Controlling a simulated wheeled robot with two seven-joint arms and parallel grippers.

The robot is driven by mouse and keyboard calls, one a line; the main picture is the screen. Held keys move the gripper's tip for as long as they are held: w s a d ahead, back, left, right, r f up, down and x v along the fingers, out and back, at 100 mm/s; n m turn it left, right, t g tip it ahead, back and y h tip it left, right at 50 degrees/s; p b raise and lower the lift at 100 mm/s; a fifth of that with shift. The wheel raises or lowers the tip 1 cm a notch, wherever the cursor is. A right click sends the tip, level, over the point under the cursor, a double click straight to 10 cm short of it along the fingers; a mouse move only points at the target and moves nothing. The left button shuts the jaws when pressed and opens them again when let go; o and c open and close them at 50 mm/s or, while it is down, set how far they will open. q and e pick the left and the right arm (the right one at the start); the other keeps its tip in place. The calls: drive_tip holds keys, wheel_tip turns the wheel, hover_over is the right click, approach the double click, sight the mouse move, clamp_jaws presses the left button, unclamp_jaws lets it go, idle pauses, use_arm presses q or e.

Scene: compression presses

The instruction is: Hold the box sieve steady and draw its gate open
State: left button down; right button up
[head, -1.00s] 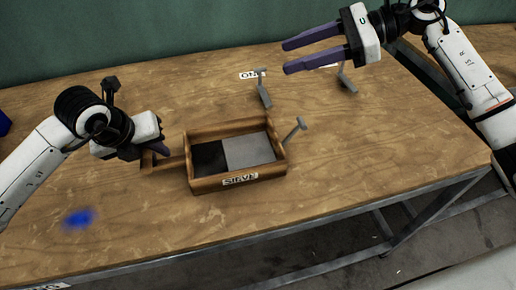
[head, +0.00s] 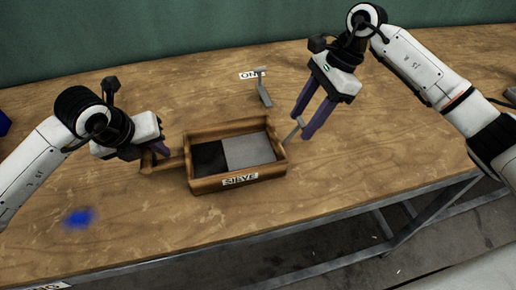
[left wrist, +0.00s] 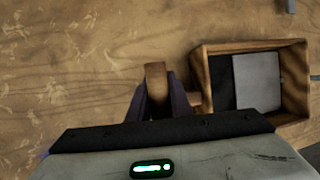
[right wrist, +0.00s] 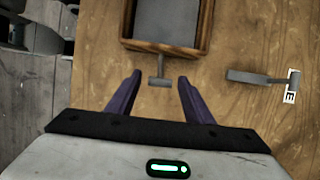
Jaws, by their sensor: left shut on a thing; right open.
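The box sieve (head: 240,180) is a wooden tray labelled SIEVE on the table, with a dark area on its left and a grey gate plate (head: 248,150) on its right. My left gripper (head: 152,157) is shut on the sieve's wooden handle at its left side; the handle (left wrist: 156,80) shows between the fingers in the left wrist view. The grey T-shaped gate handle (right wrist: 160,82) sticks out of the sieve's other end. My right gripper (head: 302,128) is open, pointing down, with its fingers on either side of that handle, apart from it in the right wrist view.
A blurred blue spot (head: 78,218) lies at the front left of the table. The wooden table (head: 300,215) is clear in front of the sieve.

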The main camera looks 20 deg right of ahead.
drive_tip(key=shift+x, duration=2.7)
drive_tip(key=shift+c, duration=0.4)
drive_tip(key=c, duration=1.1)
